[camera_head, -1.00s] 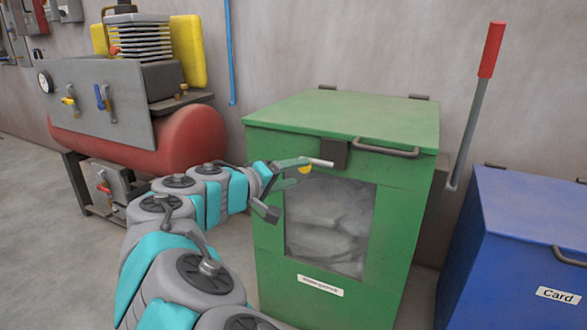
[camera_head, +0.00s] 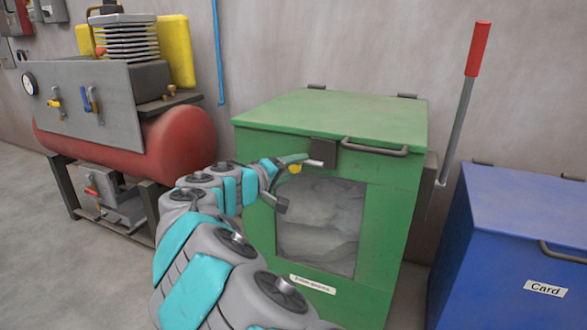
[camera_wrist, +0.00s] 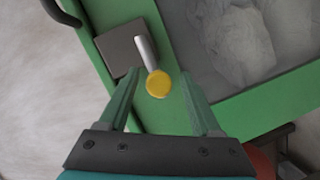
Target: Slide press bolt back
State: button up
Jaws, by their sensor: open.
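The green press (camera_head: 225,185) has a front window with grey-white, plastic-looking material behind it. Its bolt (camera_head: 316,163) is a silver rod beside a dark grey block (camera_head: 324,151) under the lid. The bolt ends in a yellow knob (camera_head: 295,169). In the wrist view the rod (camera_wrist: 146,53) reaches from beside the block (camera_wrist: 122,48) to the knob (camera_wrist: 158,84). My gripper (camera_wrist: 160,75) is open, its green fingers on either side of the knob, with gaps visible on both sides. In the head view the upper finger partly covers the rod.
A handle (camera_head: 375,147) is on the press front, right of the block. A red-gripped lever (camera_head: 478,48) rises at the press's right side. A blue Card bin (camera_head: 500,240) stands to the right. A red compressor tank (camera_head: 178,143) stands left on open floor.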

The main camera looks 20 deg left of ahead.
jog(key=shift+c, duration=0.2)
grip_shut()
dwell(1.1)
